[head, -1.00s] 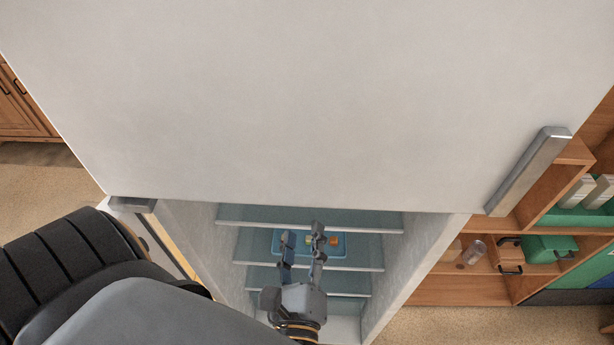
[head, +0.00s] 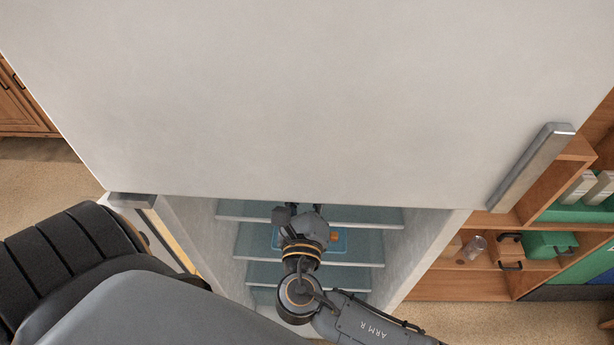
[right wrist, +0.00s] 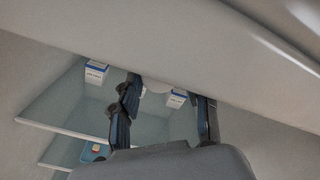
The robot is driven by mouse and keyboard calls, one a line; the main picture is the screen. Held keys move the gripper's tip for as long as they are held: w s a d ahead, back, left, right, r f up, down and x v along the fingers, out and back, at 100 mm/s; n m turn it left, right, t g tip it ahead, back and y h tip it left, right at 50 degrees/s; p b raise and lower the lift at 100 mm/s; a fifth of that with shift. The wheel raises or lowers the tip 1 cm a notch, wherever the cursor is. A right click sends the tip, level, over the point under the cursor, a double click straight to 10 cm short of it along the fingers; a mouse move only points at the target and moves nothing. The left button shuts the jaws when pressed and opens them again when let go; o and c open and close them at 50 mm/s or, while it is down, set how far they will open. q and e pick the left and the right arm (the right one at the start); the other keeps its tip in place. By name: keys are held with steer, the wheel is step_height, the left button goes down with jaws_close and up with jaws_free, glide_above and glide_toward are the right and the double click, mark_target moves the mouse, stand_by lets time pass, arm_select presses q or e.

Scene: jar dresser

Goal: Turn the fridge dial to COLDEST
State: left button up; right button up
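The open fridge compartment (head: 228,252) is below a large pale panel in the head view. My right gripper (head: 298,211) is inside it near the upper shelves, its fingers partly hidden. In the right wrist view, its two dark fingers (right wrist: 168,110) are apart with a gap between them. A pale rounded thing (right wrist: 157,86) shows between and beyond the fingers, under the fridge's upper edge. It may be the dial, but no markings or setting can be read. I cannot tell whether the fingers touch it. My left gripper is not in view.
Glass shelves (head: 255,242) hold a blue tray (head: 341,243) with small items. White boxes (right wrist: 96,72) and (right wrist: 177,97) stand on a shelf near the fingers. The pale overhanging panel (head: 300,100) and the side walls (head: 425,240) limit room. A wooden shelf unit (head: 480,285) stands right.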

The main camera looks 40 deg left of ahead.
steer(key=c, duration=0.7)
steer(key=shift+c, duration=0.2)
steer(key=shift+m+b, duration=0.8)
steer(key=shift+m, duration=2.5)
